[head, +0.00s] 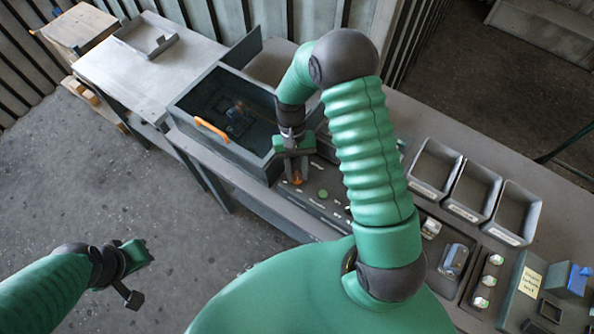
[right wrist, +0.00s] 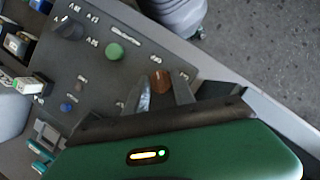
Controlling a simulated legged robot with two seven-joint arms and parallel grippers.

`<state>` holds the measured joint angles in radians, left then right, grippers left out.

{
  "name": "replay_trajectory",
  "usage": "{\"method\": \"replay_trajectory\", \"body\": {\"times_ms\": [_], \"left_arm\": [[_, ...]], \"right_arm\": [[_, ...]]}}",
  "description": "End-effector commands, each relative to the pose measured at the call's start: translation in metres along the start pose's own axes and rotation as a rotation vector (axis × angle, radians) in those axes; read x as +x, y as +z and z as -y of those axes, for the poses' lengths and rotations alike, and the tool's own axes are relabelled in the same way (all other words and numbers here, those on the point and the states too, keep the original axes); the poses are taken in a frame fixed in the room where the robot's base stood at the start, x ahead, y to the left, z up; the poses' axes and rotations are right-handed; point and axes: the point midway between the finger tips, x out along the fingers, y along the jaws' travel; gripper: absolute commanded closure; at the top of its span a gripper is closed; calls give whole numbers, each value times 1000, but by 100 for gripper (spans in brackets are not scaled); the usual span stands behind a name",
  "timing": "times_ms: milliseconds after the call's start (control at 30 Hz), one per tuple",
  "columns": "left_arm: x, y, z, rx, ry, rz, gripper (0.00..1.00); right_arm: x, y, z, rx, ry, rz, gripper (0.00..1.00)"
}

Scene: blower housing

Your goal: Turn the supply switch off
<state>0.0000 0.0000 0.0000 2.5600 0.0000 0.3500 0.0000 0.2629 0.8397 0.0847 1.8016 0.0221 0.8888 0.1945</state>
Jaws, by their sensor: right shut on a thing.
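A dark control panel (right wrist: 95,70) lies on the bench, and an orange knob (head: 297,178) stands near its end beside the housing box. My right gripper (head: 293,172) points down at this knob. In the right wrist view the two fingers of the right gripper (right wrist: 162,92) stand on either side of the orange knob (right wrist: 160,79), shut on it. A green button (right wrist: 114,51) and a black rotary knob (right wrist: 68,28) sit on the same panel. The labels are too small to read, so I cannot tell which one is marked supply. My left gripper (head: 131,294) hangs over the floor, away from the bench; its jaw gap is unclear.
A dark open box (head: 215,140) with an orange handle (head: 211,130) stands left of the panel. Several grey bins (head: 471,190) stand at the right. A yellow note (head: 531,280) and a blue part (head: 578,279) are at the far right.

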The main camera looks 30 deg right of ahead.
Motion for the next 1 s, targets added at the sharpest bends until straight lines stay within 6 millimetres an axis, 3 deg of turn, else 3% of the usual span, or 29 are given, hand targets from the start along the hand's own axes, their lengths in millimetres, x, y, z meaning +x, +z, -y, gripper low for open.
{"method": "replay_trajectory", "body": {"times_ms": [533,567,700,1000], "left_arm": [[0,0,0,0,0,0,100],[0,0,0,0,0,0,100],[0,0,0,0,0,0,100],[0,0,0,0,0,0,100]], "right_arm": [[-1,-3,1,-27,9,-9,100],[-1,-3,1,-27,9,-9,69],[-1,-2,1,-27,9,-7,50],[-1,0,0,-26,9,-5,50]]}}
